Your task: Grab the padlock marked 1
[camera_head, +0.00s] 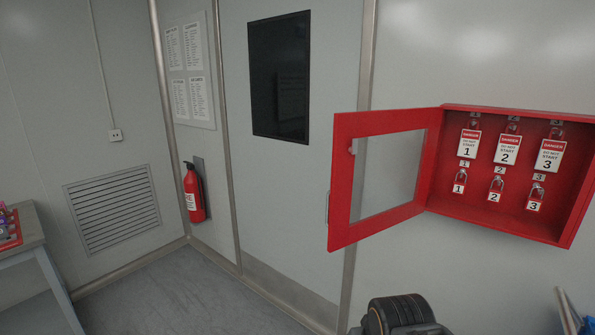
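The padlock marked 1 (460,187) is small, red and white with a metal shackle. It hangs in the lower row of the open red wall cabinet (498,231), at the left end. Padlock 2 (495,194) and padlock 3 (535,203) hang to its right in the same row. Above each is a white danger tag with the same number; tag 1 (467,146) is directly above padlock 1. My gripper is not in view. A dark rounded part with thin orange rings shows at the bottom edge, seemingly part of my arm, well below the cabinet.
The cabinet's red-framed door (386,120) stands open to the left. A grey door (287,205) with a dark window and a fire extinguisher (193,195) are further left. A table (30,237) with small items is at the left edge. The grey floor between is clear.

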